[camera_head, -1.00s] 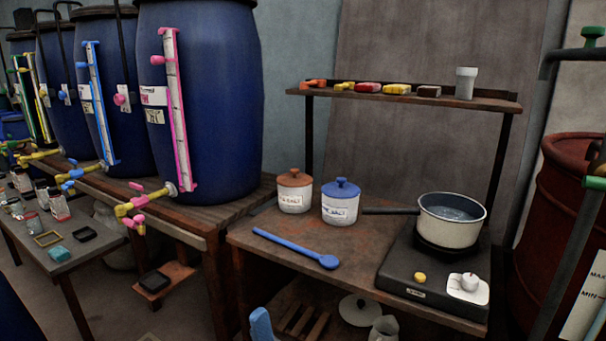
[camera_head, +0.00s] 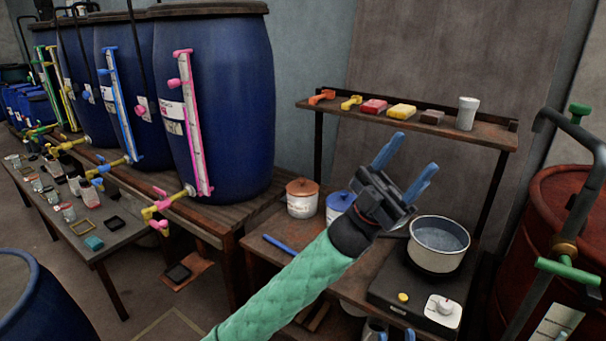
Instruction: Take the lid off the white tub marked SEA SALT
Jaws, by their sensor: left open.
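Two small white tubs stand side by side on the wooden bench: one with an orange-brown lid (camera_head: 302,187), one with a blue lid (camera_head: 340,200). Both lids are on. Their labels are too small to read surely now. My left gripper (camera_head: 405,168) is open and empty, its blue fingers pointing up and away, in front of the bench and shelf. Its wrist overlaps the right side of the blue-lidded tub in the picture; I see no contact. Two blue tips of my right gripper (camera_head: 396,336) show at the bottom edge; its jaws are mostly cut off.
A pot of liquid (camera_head: 439,240) stands on a hot plate (camera_head: 384,287) right of the tubs. A blue spoon (camera_head: 279,243) lies in front of them, partly hidden by my sleeve. A shelf (camera_head: 470,133) with small items is behind. Blue barrels (camera_head: 235,110) stand left, a red drum (camera_head: 545,215) right.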

